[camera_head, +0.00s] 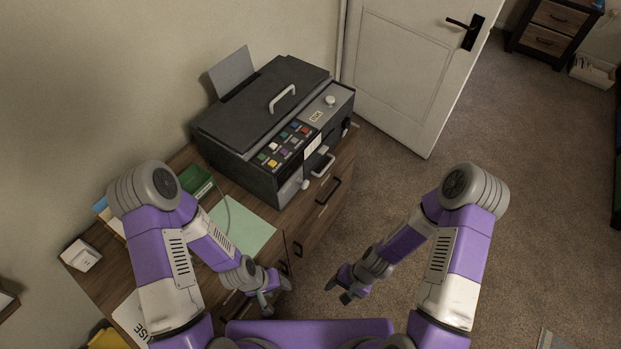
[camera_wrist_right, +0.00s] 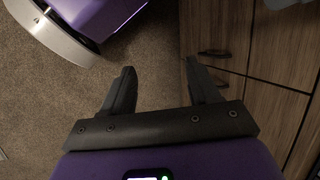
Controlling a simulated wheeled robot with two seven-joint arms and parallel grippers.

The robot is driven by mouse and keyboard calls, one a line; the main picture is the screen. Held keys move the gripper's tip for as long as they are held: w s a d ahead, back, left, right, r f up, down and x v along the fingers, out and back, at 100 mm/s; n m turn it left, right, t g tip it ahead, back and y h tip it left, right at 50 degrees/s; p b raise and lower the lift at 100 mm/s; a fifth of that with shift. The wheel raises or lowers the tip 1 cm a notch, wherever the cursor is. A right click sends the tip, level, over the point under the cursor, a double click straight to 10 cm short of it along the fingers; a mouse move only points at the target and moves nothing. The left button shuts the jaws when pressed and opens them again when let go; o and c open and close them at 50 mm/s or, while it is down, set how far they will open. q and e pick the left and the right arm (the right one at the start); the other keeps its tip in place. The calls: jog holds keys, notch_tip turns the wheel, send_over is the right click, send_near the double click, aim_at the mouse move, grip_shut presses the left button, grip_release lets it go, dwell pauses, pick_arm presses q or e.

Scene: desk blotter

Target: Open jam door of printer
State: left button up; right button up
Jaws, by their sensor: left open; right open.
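The dark grey printer (camera_head: 270,120) stands on the wooden desk in the head view, with a paper sheet up at its back, a light handle on its lid and coloured buttons on its front panel. A second light handle (camera_head: 322,164) and small knobs show on its front face. I cannot tell which panel is the jam door. My left gripper (camera_head: 268,301) is open and empty, low near the desk's front edge. My right gripper (camera_head: 346,290) is open and empty over the carpet, apart from the printer. In the right wrist view its fingers (camera_wrist_right: 161,90) are spread beside the drawers.
The desk (camera_head: 180,160) has drawers with dark handles (camera_head: 328,191). A pale green sheet (camera_head: 243,228) and a green tray (camera_head: 195,180) lie left of the printer. A white door (camera_head: 400,75) stands behind it. Carpet (camera_head: 535,220) is open at right.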

jog(key=w+a+m+y, duration=0.2)
jog(key=a+m+y, duration=0.1)
jog(key=a+m, duration=0.1)
jog(key=m+t+y+b, duration=0.2)
jog(key=m+t+y, duration=0.5)
jog(key=m+t, duration=0.55)
send_near(307, 185)
jog(key=a, duration=0.1)
jog(key=b+x, duration=0.1)
jog(key=x, duration=0.6)
jog(key=shift+w, duration=0.35)
pick_arm(q)
jog(key=f, duration=0.1)
jog(key=s+f, duration=0.1)
jog(key=f, duration=0.1)
jog(key=shift+f, duration=0.15)
pick_arm(e)
grip_shut()
